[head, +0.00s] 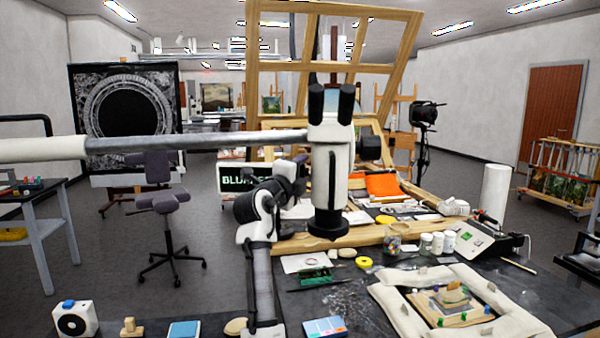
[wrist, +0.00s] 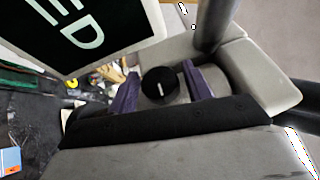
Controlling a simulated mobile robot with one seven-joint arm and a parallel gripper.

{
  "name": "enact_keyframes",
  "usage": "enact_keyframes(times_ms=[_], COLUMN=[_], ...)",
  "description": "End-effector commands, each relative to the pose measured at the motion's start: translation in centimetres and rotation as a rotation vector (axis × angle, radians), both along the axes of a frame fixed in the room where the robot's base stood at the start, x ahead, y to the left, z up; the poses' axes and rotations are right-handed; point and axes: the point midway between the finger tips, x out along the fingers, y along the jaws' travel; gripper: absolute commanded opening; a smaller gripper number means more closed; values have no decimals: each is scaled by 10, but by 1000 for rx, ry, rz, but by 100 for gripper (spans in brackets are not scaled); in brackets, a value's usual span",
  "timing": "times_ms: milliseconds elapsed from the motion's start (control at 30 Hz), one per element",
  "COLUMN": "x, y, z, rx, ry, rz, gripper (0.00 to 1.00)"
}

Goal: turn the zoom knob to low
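The microscope (head: 332,165) is a white upright body with black eyepieces, hung on a horizontal boom. In the wrist view a round black knob (wrist: 160,86) with a short white mark faces my camera. My gripper (wrist: 160,73) has its two purple fingers apart, one on each side of this knob, with a narrow gap showing; contact is not clear. In the head view my gripper (head: 298,168) is just left of the microscope body, which hides the fingertips' reach. Another black knob (head: 369,148) sticks out on the microscope's right side. No scale for the knob is readable.
The metal boom (head: 200,142) crosses just above my arm. The worktable below holds jars (head: 437,243), a padded frame (head: 390,296) and small tools.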

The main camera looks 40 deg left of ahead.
Motion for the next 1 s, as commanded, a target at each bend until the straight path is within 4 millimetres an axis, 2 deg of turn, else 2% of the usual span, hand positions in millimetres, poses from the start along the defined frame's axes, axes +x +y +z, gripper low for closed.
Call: enact_keyframes(times_ms=[33, 267, 633, 1000], x=[0, 0, -1, -1], y=[0, 0, 1, 1], z=[0, 0, 0, 1], rx=[0, 0, -41, -209], ry=[0, 1, 59, 291], rz=[0, 0, 1, 3], gripper=[43, 13, 13, 13])
